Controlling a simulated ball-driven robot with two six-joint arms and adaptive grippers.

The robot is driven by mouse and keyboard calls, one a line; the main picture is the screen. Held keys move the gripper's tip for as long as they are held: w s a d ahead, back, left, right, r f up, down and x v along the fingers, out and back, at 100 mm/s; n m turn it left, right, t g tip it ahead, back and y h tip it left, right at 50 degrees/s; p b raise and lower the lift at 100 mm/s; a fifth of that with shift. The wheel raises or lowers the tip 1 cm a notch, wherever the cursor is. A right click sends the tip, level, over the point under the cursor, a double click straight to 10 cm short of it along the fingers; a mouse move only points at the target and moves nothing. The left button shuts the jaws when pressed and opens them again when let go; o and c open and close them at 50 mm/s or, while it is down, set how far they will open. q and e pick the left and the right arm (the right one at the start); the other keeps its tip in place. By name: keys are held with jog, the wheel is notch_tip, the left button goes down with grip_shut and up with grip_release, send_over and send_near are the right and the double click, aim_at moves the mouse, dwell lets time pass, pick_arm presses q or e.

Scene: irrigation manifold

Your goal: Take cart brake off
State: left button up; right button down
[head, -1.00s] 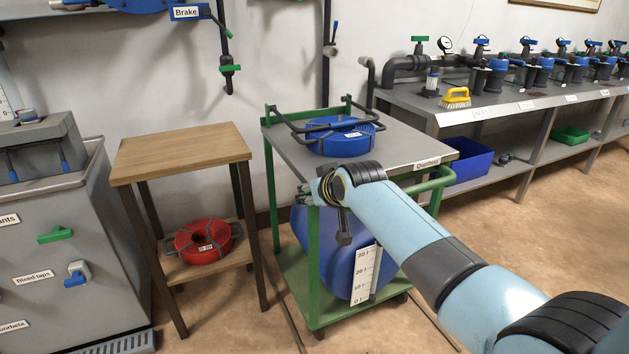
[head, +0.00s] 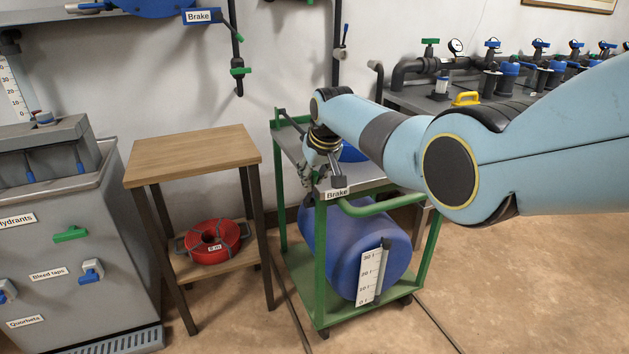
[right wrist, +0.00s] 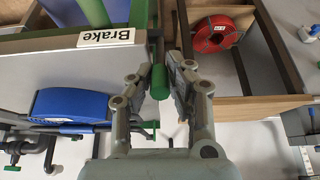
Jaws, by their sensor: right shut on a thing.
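The green cart (head: 321,262) stands right of the wooden table, with a "Brake" label (head: 337,194) at its near left top corner. The label also shows upside down in the right wrist view (right wrist: 106,38). My right gripper (head: 309,172) is at that corner, beside the label. In the right wrist view my right gripper (right wrist: 161,62) is shut on the brake lever, whose green grip (right wrist: 160,82) shows between the fingers. In the head view the lever is mostly hidden by the gripper. My left gripper is not in view.
The cart carries a blue tank (head: 335,245) below and a blue coil (head: 352,152) on top, partly behind my arm. A wooden table (head: 190,153) with a red coil (head: 212,241) on its shelf stands close left. A grey cabinet (head: 75,250) is at far left.

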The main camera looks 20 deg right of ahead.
jog(key=shift+w+r, duration=0.15)
jog(key=shift+r, duration=0.1)
jog(key=c, duration=1.6)
grip_release()
jog(key=o, duration=0.4)
jog(key=shift+c, duration=0.2)
jog(key=shift+f, duration=0.1)
jog(key=v, duration=1.2)
